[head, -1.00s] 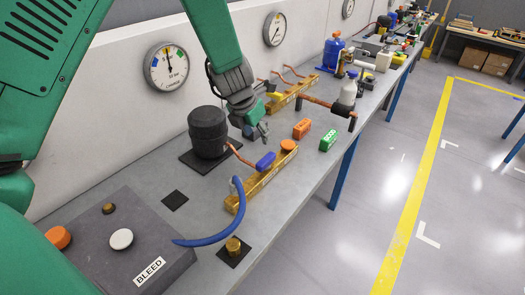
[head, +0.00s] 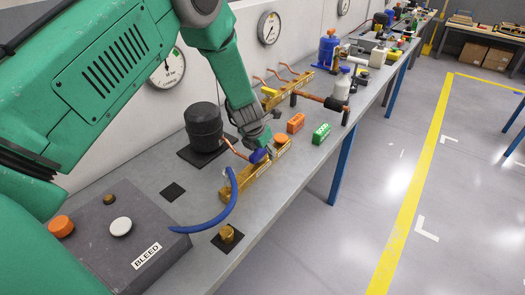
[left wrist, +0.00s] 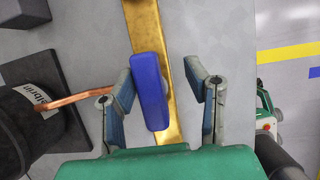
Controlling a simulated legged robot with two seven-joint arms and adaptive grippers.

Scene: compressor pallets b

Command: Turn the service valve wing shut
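The service valve wing (head: 258,156) is a blue elongated handle on the near brass rail (head: 240,186), at the end of a copper pipe. My left gripper (head: 260,145) is lowered from above onto it. In the left wrist view the blue wing (left wrist: 151,92) lies lengthwise between the two fingers of my left gripper (left wrist: 160,78). The fingers stand apart. The wing is close to the left finger, perhaps touching it, with a clear gap to the right finger. My right gripper is in neither view.
A black compressor (head: 205,126) stands left of the rail. An orange cap (head: 281,140), an orange block (head: 296,122) and a green block (head: 321,133) lie to the right. A blue hose (head: 222,217) curves towards the grey BLEED box (head: 118,235). A brass fitting (head: 227,234) is near the bench edge.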

